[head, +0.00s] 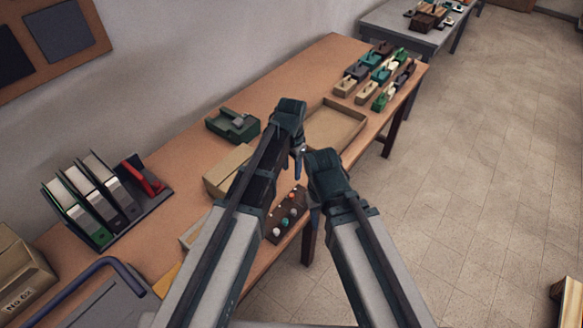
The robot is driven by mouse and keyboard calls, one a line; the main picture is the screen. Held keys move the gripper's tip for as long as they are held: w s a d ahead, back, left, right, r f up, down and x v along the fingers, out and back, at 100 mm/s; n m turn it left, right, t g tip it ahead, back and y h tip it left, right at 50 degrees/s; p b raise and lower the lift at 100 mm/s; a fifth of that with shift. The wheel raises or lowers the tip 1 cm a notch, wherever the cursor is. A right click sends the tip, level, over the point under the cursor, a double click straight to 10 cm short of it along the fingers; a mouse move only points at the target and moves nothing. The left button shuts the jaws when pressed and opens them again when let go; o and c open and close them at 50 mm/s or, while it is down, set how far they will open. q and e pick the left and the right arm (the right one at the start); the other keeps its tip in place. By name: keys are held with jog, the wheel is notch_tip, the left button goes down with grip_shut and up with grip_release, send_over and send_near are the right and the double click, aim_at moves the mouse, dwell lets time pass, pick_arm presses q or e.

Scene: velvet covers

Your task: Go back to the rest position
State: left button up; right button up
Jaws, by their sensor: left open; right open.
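My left gripper (298,150) is at the end of the arm from the lower left. It is over the table (262,93), near the left edge of a shallow tan tray (336,126), and nothing shows in it. My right gripper (314,198) is lower, close beside the left one near the table's front edge. It also looks empty. Both arms reach forward and their tips are near each other. The fingers are small and partly hidden by the wrists.
Several coloured blocks (366,92) stand at the table's far end. A green device (233,124), a cardboard box (226,170) and a dark board with coloured knobs (286,217) lie near the arms. Binders (86,199) stand at left.

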pick_arm(q)
jog(key=shift+r, duration=0.45)
jog(key=s+a+n+y, duration=0.1)
jog(key=s+n, duration=0.4)
jog(key=s, duration=1.3)
jog(key=shift+a, duration=0.65)
jog(key=shift+w, duration=0.1)
